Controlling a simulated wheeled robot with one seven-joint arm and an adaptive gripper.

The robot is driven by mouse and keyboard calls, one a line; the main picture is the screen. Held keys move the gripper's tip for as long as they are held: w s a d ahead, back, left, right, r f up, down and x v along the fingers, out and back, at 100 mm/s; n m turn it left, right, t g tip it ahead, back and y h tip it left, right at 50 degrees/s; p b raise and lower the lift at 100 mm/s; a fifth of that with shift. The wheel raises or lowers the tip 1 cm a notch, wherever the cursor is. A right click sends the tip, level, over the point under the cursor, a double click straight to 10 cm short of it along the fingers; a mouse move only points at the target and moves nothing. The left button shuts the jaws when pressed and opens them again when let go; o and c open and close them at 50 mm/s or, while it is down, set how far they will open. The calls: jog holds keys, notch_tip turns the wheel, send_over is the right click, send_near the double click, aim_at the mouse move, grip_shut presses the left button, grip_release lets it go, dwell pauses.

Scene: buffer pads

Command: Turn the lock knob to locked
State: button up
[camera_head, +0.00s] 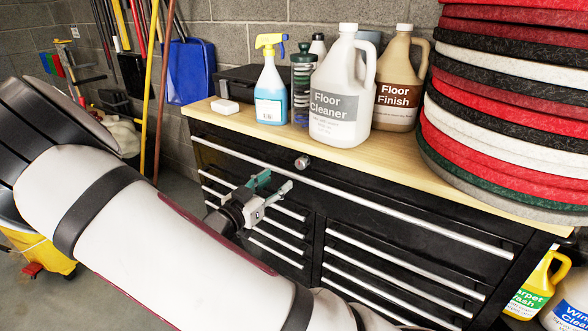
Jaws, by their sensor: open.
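The lock knob (302,162) is a small, round, silver-grey piece on the black front of the tool cabinet (400,215), just under the wooden top. Its turned position is too small to tell. My gripper (276,181) is open, with its fingers in front of the cabinet face, a little below and left of the knob in the picture. The fingers appear apart from the knob, with nothing between them. My white arm crosses the lower left and hides part of the lower drawers.
On the wooden top (228,117) stand a spray bottle (271,85), a floor cleaner jug (341,90), a floor finish jug (400,80) and a tall stack of round pads (510,100). Long silver drawer handles (400,213) cross the front. Jugs stand at lower right.

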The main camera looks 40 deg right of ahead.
aim_at(299, 164)
jog(key=x, duration=1)
jog(key=shift+d+f+b, duration=0.1)
jog(key=shift+b, duration=0.3)
grip_shut()
